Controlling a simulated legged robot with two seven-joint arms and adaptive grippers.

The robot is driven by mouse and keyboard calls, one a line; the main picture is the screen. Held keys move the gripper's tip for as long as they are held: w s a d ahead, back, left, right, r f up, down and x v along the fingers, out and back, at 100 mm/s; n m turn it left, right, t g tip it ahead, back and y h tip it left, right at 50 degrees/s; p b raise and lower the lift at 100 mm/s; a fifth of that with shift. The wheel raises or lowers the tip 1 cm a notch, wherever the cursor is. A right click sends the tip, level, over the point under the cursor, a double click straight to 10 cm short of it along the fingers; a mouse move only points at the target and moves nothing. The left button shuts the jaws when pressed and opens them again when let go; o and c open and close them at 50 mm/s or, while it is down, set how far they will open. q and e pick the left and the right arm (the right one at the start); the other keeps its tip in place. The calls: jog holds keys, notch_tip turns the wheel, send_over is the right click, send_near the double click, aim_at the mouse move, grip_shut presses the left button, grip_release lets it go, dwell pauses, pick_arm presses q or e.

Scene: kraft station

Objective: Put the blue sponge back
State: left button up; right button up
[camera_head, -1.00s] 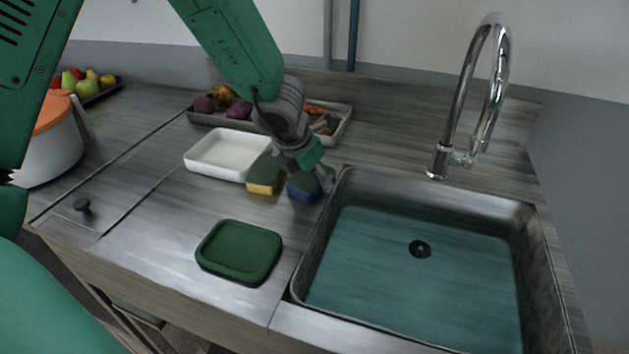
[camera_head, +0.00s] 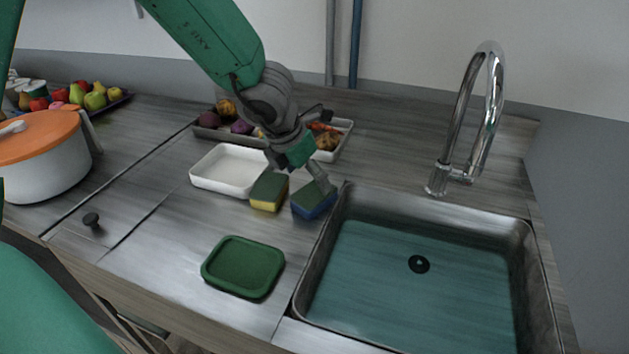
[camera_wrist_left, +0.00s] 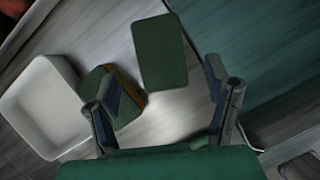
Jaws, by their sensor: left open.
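The blue sponge (camera_head: 312,204), with a dark green top, lies on the counter beside the sink's left edge. In the left wrist view its green top (camera_wrist_left: 160,52) shows beyond and between my fingers. A yellow sponge (camera_head: 268,193), also green-topped, lies just left of it; in the wrist view it (camera_wrist_left: 122,100) is partly behind the left-hand finger. My left gripper (camera_head: 308,180) is open above the blue sponge, with nothing between its fingers (camera_wrist_left: 160,92). In the head view the wrist hides part of the gripper. My right gripper is out of view.
A white tray (camera_head: 197,180) stands left of the sponges. A green lidded box (camera_head: 243,266) sits in front. The sink (camera_head: 345,322) and tap (camera_head: 437,181) are right; an orange-lidded pot (camera_head: 45,185) is left.

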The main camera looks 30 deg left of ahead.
pick_arm(q)
jog(key=p+v, duration=0.1)
jog(key=v, duration=0.3)
jog(key=shift+r, duration=0.25)
jog(key=shift+s, duration=0.1)
